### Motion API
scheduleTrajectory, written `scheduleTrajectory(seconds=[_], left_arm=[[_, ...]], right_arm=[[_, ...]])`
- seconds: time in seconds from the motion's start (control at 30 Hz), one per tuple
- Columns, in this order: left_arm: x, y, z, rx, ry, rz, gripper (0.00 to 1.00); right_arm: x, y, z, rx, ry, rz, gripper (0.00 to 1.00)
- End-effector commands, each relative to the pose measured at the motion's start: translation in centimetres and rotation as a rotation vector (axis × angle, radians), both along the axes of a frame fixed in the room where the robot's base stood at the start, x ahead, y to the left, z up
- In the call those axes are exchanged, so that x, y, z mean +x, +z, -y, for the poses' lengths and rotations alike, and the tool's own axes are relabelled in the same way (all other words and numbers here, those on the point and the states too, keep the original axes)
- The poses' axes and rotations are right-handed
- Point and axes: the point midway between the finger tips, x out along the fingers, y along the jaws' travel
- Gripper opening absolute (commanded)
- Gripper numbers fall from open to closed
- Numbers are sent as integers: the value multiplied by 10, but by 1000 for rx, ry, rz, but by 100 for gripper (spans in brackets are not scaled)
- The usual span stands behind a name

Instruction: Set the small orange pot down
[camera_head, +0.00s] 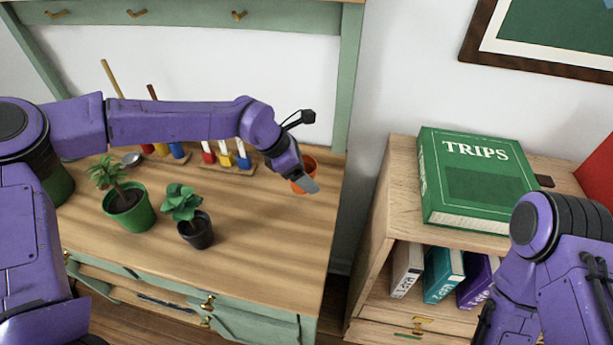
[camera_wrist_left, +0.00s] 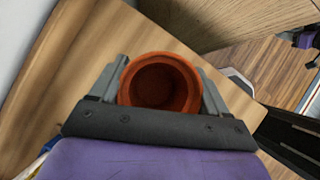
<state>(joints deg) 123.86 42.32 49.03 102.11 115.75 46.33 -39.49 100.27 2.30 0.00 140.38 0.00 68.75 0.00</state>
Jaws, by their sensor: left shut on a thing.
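The small orange pot (camera_head: 306,172) is at the right end of the green wooden dresser's top (camera_head: 262,240) in the head view, partly hidden by my left gripper (camera_head: 308,180). In the left wrist view the pot (camera_wrist_left: 160,84) shows its round open mouth and looks empty. The left gripper (camera_wrist_left: 162,86) is shut on it, one finger on each side. I cannot tell whether the pot's base touches the wood. My right arm is at the right edge of the head view, but its gripper does not show.
A leafy plant in a green pot (camera_head: 130,208) and one in a black pot (camera_head: 196,230) stand left on the dresser. The front right top is clear. A shelf with a green TRIPS book (camera_head: 470,185) stands to the right.

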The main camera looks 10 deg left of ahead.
Motion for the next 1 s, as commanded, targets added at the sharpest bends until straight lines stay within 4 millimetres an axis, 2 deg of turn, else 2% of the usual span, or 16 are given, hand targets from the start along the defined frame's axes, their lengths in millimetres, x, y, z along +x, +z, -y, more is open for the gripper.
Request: scheduleTrajectory(seconds=[0.13, 0.27, 0.43, 0.8, 0.83, 0.87, 0.9, 1.0], left_arm=[[19, -21, -3, -1, 2, -1, 46], [27, -32, -4, -1, 0, 0, 46], [28, -60, -4, -1, -2, -1, 46], [28, -69, -4, -2, -2, 2, 46], [28, -67, -4, -2, -2, 3, 82], [28, -67, -4, -2, -2, 3, 92], [28, -67, -4, -1, -2, 2, 100], [28, -67, -4, -1, -2, 2, 100]], right_arm=[[0, 5, 0, 0, 0, 0, 33], [0, 6, 0, 0, 0, 0, 33], [0, 10, 0, 0, 0, 0, 33], [0, 4, 0, 0, 0, 0, 33], [0, 5, 0, 0, 0, 0, 33], [0, 6, 0, 0, 0, 0, 33], [0, 6, 0, 0, 0, 0, 33], [0, 6, 0, 0, 0, 0, 33]])
